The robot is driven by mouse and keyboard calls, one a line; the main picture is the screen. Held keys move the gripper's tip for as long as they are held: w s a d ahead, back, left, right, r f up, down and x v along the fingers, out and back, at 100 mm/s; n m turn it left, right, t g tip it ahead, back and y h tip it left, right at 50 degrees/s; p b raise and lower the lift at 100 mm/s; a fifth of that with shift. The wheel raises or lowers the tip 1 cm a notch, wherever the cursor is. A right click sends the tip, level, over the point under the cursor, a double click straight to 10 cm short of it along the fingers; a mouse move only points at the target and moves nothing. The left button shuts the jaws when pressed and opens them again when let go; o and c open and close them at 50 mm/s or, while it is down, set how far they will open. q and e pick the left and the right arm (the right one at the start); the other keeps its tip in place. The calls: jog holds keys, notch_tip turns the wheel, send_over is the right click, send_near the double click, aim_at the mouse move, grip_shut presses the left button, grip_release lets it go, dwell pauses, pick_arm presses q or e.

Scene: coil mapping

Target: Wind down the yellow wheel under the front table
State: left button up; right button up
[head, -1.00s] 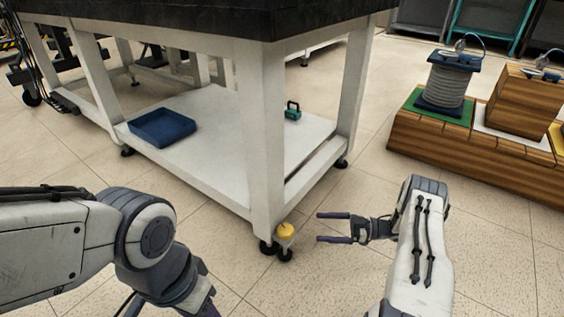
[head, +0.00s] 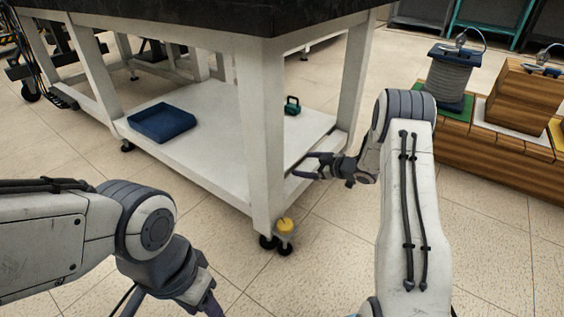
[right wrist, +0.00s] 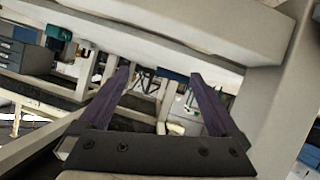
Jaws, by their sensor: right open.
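The yellow wheel (head: 285,226) sits low at the foot of the white table's near corner leg (head: 262,150), just above the floor, in the head view. My right gripper (head: 303,167) is up and to the right of the wheel, beside the table's lower shelf edge, empty and apart from the wheel. In the right wrist view its two dark fingers (right wrist: 160,85) are spread with nothing between them; the wheel does not show there. My left gripper (head: 207,302) is at the bottom edge of the head view, partly cut off, and its fingers cannot be made out clearly.
The table's lower shelf (head: 215,150) bears a blue tray (head: 162,123) and a small green object (head: 292,105). A wooden stand (head: 470,150) with a grey coil (head: 447,85) and a wooden block (head: 520,100) is at the right. Floor around the wheel is clear.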

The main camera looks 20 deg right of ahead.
jog(key=s+a+r+m+g+h+p, duration=0.2)
jog(key=s+a+r+g+h+p, duration=0.1)
jog(key=s+a+r, duration=0.4)
jog(key=s+a+r+m+g+h+p, duration=0.2)
jog(key=s+a+r+p, duration=0.3)
jog(key=s+r, duration=0.6)
jog(key=shift+s+a+r+m+g+h, duration=0.4)
jog(key=shift+s+a+m+h, duration=0.3)
jog(key=shift+a, duration=0.45)
jog(key=shift+w, duration=0.1)
